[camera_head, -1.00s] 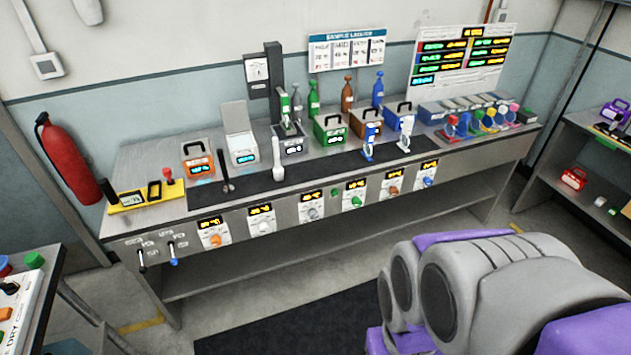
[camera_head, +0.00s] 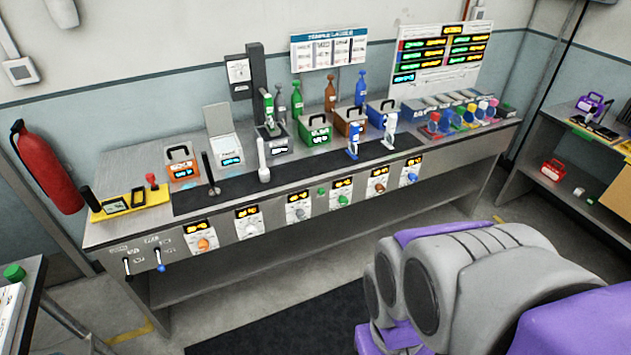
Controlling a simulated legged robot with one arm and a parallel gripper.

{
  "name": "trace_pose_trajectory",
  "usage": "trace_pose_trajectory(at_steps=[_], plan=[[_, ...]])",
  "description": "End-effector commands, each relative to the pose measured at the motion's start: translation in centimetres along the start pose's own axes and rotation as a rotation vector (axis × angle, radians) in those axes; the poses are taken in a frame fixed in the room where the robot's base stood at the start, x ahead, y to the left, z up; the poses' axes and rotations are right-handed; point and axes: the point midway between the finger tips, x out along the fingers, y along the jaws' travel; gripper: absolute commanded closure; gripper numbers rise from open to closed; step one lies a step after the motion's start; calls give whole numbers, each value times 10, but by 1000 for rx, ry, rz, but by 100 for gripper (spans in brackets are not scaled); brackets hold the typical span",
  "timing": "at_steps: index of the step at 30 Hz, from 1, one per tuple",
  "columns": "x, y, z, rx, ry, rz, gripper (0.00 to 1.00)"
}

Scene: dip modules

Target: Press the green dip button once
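A small green button (camera_head: 321,191) sits on the front face of the long steel bench (camera_head: 420,150), between two white dial modules. The module to its right has a green knob (camera_head: 343,200) and a small lit display. A green box with a black handle (camera_head: 315,130) stands on the bench top behind. Another green button or knob (camera_head: 14,271) is on the table at the lower left. Which of these is the dip button, I cannot tell. My grey and purple arm fills the lower right; my gripper is not in view.
A red fire extinguisher (camera_head: 45,168) hangs at the left. Bottles, handled boxes and a coloured rack (camera_head: 460,115) stand on the bench. Two levers (camera_head: 160,260) are on its front left. A side shelf (camera_head: 580,150) stands at the right. A dark mat (camera_head: 270,325) covers the clear floor in front.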

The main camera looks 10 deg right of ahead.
Motion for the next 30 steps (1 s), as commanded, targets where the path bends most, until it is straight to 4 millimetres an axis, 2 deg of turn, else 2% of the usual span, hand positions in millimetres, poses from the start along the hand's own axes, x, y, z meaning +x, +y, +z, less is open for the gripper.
trace_pose_trajectory(at_steps=[1,14,30], plan=[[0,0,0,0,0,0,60],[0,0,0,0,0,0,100],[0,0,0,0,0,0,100]])
